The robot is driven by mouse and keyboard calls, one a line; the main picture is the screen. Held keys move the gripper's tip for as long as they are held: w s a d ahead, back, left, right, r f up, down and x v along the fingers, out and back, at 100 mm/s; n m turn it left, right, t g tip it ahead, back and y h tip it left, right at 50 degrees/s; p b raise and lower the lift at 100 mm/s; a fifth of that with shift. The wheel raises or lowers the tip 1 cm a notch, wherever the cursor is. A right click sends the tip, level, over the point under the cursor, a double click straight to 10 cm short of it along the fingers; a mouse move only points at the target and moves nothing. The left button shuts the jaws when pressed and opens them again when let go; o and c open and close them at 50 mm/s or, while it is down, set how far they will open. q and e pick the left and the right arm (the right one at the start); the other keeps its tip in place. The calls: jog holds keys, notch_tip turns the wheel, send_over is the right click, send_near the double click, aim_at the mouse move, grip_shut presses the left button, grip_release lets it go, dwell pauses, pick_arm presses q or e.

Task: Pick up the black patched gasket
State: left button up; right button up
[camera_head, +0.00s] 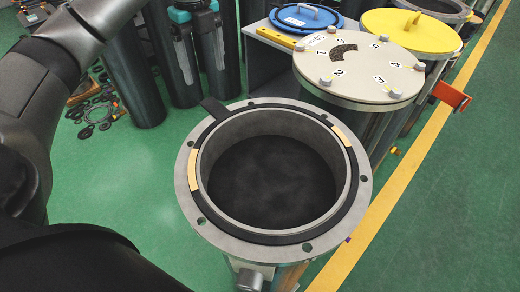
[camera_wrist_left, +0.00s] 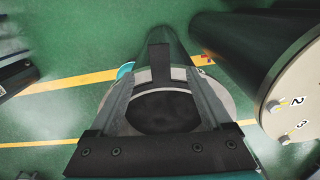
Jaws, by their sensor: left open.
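The black patched gasket (camera_head: 194,171) is a thin black ring with tan patches at its left and upper right. It lies on the grey flange (camera_head: 185,200) of an open cylinder, around the opening, and its black tab sticks out at the upper left. In the left wrist view the gasket's tab (camera_wrist_left: 160,58) shows upright in the picture, between the two fingers. My left gripper (camera_wrist_left: 167,76) is open and empty, its fingers apart on either side of the tab; I cannot tell how high above it. In the head view only my left arm shows at the left. My right gripper is not in view.
A cylinder with a numbered white lid (camera_head: 375,75) stands close behind, with a yellow lid (camera_head: 410,30) and a blue lid (camera_head: 306,18) beyond. Dark cylinders (camera_head: 130,70) and loose rings (camera_head: 97,112) are at the upper left. Green floor (camera_head: 450,200) is clear at the right.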

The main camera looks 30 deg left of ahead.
aim_at(210, 103)
pick_arm(q)
jog(key=shift+a+f+p, duration=0.1)
jog(key=shift+f+p, duration=0.4)
jog(key=shift+f, duration=3.4)
jog(key=shift+f, duration=0.25)
grip_shut()
